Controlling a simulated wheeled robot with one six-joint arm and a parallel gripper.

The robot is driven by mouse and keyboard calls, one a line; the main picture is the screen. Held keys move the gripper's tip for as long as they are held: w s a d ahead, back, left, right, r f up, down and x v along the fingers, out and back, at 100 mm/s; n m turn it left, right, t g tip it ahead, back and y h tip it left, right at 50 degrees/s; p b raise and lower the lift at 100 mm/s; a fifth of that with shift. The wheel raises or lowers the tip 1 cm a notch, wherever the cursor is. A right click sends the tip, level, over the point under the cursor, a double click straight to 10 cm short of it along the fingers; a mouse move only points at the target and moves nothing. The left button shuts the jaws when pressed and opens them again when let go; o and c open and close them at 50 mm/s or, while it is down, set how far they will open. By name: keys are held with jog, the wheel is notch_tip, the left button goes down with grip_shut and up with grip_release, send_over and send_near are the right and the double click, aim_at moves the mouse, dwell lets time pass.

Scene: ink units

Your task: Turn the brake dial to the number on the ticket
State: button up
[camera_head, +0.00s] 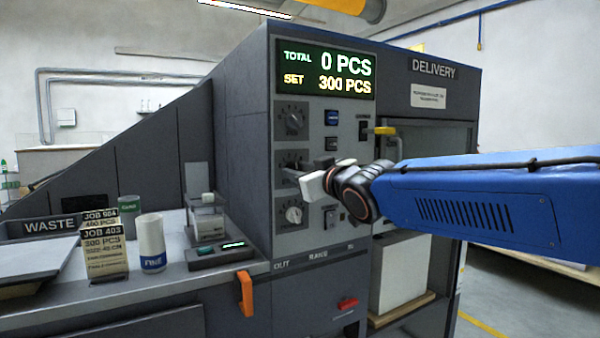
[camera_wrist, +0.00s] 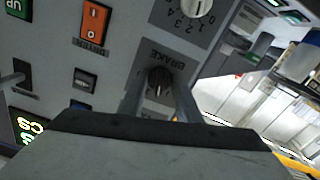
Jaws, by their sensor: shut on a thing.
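The brake dial (camera_wrist: 158,80) is a dark knob on the grey panel, with the word BRAKE beside it in the wrist view. My gripper (camera_wrist: 158,100) is shut on it, one finger on each side. The knob's pointer and most of its scale are hidden or too small to read. In the head view my gripper (camera_head: 302,173) is at the middle dial plate (camera_head: 290,156) of the panel. The ticket (camera_head: 104,254) stands on the left counter and reads JOB 403, 300 PCS; its lower lines are too small to read surely. Another ticket, JOB 98A (camera_head: 100,217), stands behind it.
Another dial (camera_head: 292,120) is above and a paler one (camera_head: 293,214) below; a pale dial with numbers (camera_wrist: 197,6) also shows in the wrist view. The display (camera_head: 325,74) reads TOTAL 0 PCS, SET 300 PCS. An orange switch (camera_wrist: 94,22) is nearby.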

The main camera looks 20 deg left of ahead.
jog(key=o, duration=1.1)
jog(key=shift+c, duration=0.2)
jog(key=v, duration=1.7)
jog(key=shift+s, duration=0.2)
jog(key=shift+d, duration=0.15)
